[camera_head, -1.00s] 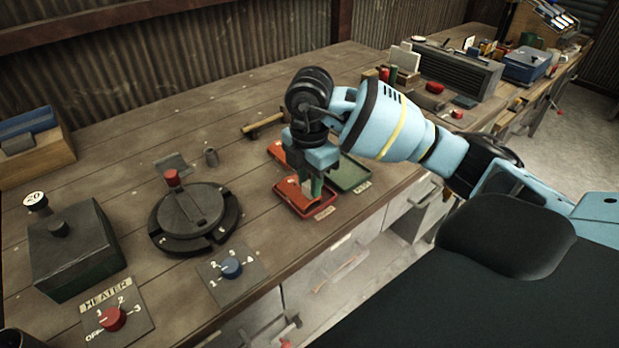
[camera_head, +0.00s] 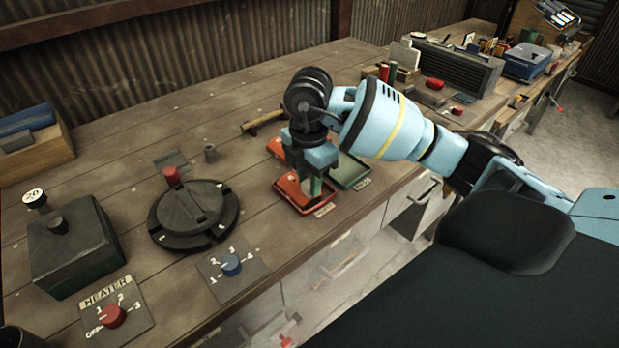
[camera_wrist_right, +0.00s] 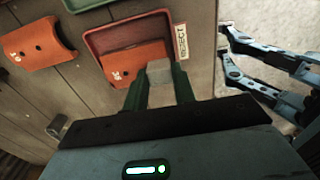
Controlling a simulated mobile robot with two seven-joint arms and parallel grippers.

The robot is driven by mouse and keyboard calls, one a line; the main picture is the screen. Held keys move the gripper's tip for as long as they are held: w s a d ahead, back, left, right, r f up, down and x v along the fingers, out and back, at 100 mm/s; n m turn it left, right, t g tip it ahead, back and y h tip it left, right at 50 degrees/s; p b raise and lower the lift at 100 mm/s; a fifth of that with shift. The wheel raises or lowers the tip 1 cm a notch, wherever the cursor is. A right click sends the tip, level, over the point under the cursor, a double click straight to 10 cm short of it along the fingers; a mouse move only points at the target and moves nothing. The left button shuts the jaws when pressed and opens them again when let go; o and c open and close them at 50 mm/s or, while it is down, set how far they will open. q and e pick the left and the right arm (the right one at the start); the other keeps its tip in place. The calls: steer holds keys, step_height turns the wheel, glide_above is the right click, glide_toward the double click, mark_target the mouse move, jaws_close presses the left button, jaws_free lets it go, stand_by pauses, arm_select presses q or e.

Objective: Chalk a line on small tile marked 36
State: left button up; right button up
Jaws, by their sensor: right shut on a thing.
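In the right wrist view, an orange tile (camera_wrist_right: 135,62) lies in the red tray (camera_wrist_right: 90,47), with a small white mark that looks like 36 near its end. My right gripper (camera_wrist_right: 160,80) is shut on a pale block (camera_wrist_right: 159,71) that looks like the chalk. The block overlaps the tile's edge in this view; I cannot tell whether it touches. No chalk line is visible on the part of the tile that shows. In the head view my right gripper (camera_head: 311,187) points down over the red tray (camera_head: 291,201), largely hiding its contents.
A second orange curved tile (camera_wrist_right: 38,42) lies on the bench, its mark unclear. A green tray (camera_head: 354,175) is beside the red one. A round dark device (camera_head: 190,212), a dial plate (camera_head: 215,283) and a heater knob (camera_head: 111,316) stand left. The bench's front edge is close.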

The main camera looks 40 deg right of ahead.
steer(key=shift+w, duration=0.2)
steer(key=shift+w, duration=0.55)
arm_select(q)
steer(key=shift+w+r, duration=0.1)
steer(key=shift+r, duration=0.05)
arm_select(e)
steer(key=shift+s, duration=0.15)
arm_select(q)
steer(key=shift+w+r+p, duration=0.5)
steer(key=shift+r, duration=0.15)
arm_select(e)
steer(key=shift+s+f, duration=0.1)
steer(key=shift+s, duration=0.6)
arm_select(q)
steer(key=shift+s, duration=0.1)
arm_select(e)
steer(key=shift+w, duration=0.1)
arm_select(q)
steer(key=shift+f, duration=0.15)
arm_select(e)
steer(key=shift+w, duration=0.7)
